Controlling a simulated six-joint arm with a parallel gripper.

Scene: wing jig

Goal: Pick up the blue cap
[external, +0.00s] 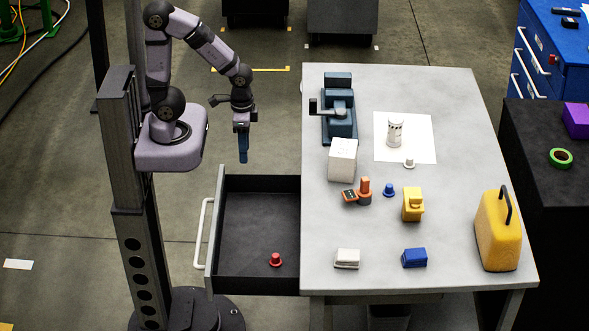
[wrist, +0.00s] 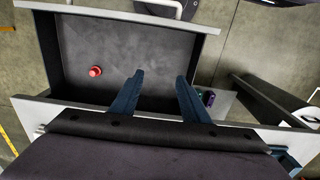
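The blue cap (external: 389,190) stands on the grey table (external: 455,150), right of an orange-and-grey tool and left of a yellow object. It is small, with a wider rim at its base. I cannot make it out in the wrist view. My gripper (external: 243,158) hangs pointing down, left of the table and above the back end of the open drawer, well away from the blue cap. In the wrist view my gripper (wrist: 160,76) shows two blue fingers spread apart with nothing between them.
The open drawer (external: 240,280) holds a red cap (external: 276,260). The orange-and-grey tool (external: 363,192) and the yellow object (external: 412,205) flank the blue cap. A white block (external: 343,160), blue vise (external: 338,112), blue block (external: 415,258) and yellow canister (external: 497,235) also stand on the table.

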